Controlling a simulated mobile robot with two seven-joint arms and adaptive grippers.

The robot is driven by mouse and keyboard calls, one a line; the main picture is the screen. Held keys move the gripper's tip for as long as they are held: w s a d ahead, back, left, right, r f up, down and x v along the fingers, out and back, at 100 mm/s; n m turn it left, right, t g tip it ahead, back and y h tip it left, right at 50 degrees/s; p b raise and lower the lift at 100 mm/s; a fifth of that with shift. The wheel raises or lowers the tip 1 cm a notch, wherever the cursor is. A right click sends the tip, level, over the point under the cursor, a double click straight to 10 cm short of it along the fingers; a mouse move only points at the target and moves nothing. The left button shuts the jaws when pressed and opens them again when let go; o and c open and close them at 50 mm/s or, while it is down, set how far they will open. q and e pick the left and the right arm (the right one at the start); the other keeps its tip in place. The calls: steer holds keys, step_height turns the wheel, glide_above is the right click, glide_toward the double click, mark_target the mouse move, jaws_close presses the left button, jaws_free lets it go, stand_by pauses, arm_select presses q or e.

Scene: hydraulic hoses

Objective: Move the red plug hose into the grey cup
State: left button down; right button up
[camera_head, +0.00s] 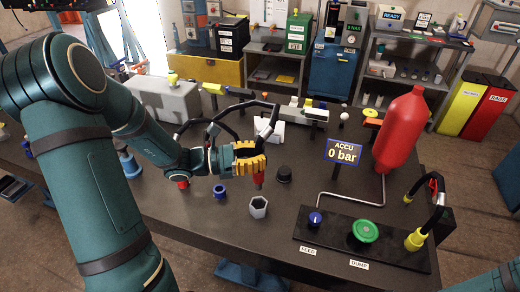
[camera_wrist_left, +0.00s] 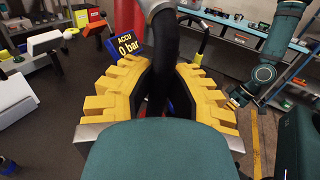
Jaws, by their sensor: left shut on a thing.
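My left gripper (camera_head: 250,160) has its yellow fingers closed around a black hose. The hose also shows between the fingers in the left wrist view (camera_wrist_left: 166,55). A red plug (camera_head: 258,179) hangs below the fingers, pointing down, at this hose's end. The light grey, six-sided cup (camera_head: 258,207) stands open-topped on the dark table, just below the plug in the head view. The plug appears above the cup and apart from it. My right gripper (camera_wrist_left: 238,98) is small at the right of the left wrist view; its opening is unclear.
A blue ring (camera_head: 220,191) stands left of the cup, and a black cap (camera_head: 284,174) stands behind it to the right. A black panel (camera_head: 362,243) with a green button lies right. A red accumulator (camera_head: 402,135) and an ACCU sign (camera_head: 343,152) stand behind the panel.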

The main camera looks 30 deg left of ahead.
mark_target(260, 172)
steer(key=shift+s, duration=0.1)
arm_select(q)
steer(key=shift+r, duration=0.1)
steer(key=shift+f+b, duration=1.95)
steer(key=shift+f, duration=1.05)
arm_select(e)
steer(key=shift+s+a+f, duration=0.1)
steer(key=shift+s+f, duration=0.2)
steer(key=shift+f, duration=0.7)
steer(key=shift+s+a+f, duration=0.1)
steer(key=shift+s+f, duration=0.15)
steer(key=shift+f, duration=0.7)
arm_select(q)
steer(key=shift+p, duration=0.4)
arm_select(e)
steer(key=shift+d+r, duration=0.1)
steer(key=shift+r, duration=0.3)
arm_select(q)
steer(key=shift+f+b, duration=1.6)
steer(key=shift+f, duration=0.55)
arm_select(e)
steer(key=shift+f, duration=1.6)
arm_select(q)
steer(key=shift+r, duration=0.1)
arm_select(e)
steer(key=shift+r, duration=0.15)
